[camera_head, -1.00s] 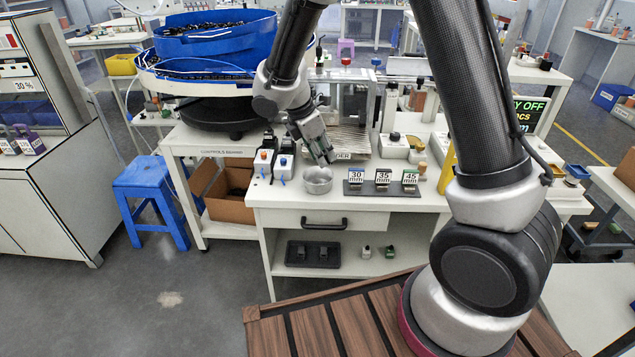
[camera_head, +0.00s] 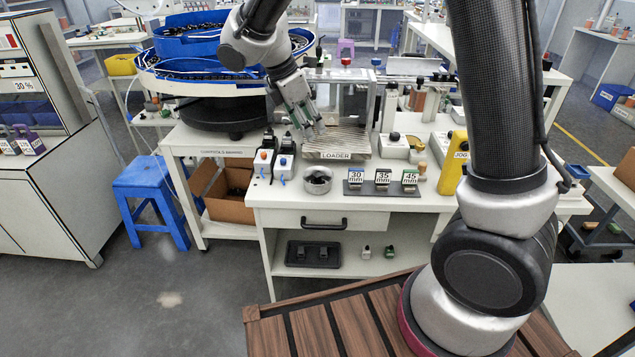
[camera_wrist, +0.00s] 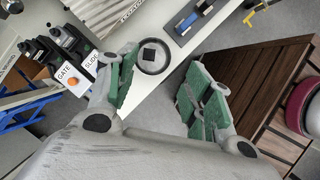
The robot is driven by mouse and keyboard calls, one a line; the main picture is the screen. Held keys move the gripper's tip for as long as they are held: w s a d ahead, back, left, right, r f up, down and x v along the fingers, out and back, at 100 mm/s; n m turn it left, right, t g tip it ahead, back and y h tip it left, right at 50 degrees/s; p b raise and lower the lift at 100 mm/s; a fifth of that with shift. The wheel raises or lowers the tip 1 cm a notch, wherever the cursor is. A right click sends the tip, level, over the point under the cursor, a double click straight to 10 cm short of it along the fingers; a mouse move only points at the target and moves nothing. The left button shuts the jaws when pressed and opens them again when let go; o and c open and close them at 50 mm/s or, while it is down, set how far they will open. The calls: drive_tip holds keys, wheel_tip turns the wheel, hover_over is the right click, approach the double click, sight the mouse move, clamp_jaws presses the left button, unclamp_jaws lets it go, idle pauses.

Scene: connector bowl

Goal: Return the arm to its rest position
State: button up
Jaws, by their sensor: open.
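My gripper (camera_head: 306,117) is open and empty in the head view, above the bench in front of the loader (camera_head: 335,155). In the wrist view, my gripper (camera_wrist: 163,92) shows its two green-padded fingers spread wide apart with nothing between them. A small round metal bowl (camera_head: 317,180) stands on the bench below my gripper, apart from it.
The gate and slide switches (camera_head: 273,165) stand left of the bowl. The 30, 35 and 45 mm blocks (camera_head: 383,182) stand to its right. A blue bowl feeder (camera_head: 215,45) rises behind on the left. A yellow jog box (camera_head: 453,160) is near my arm.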

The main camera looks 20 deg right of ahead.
drive_tip(key=shift+v, duration=0.8)
drive_tip(key=s+d+r+m+t+y, duration=0.1)
drive_tip(key=s+d+r+m, duration=0.3)
drive_tip(key=s+d+m, duration=0.6)
drive_tip(key=s+d+r+m+t+y, duration=0.2)
drive_tip(key=s+d+m, duration=0.8)
drive_tip(key=s, duration=0.5)
wheel_tip(320, 180, up, 3)
drive_tip(key=shift+d+f+y, duration=0.1)
drive_tip(key=shift+d+y, duration=0.1)
drive_tip(key=shift+y, duration=0.4)
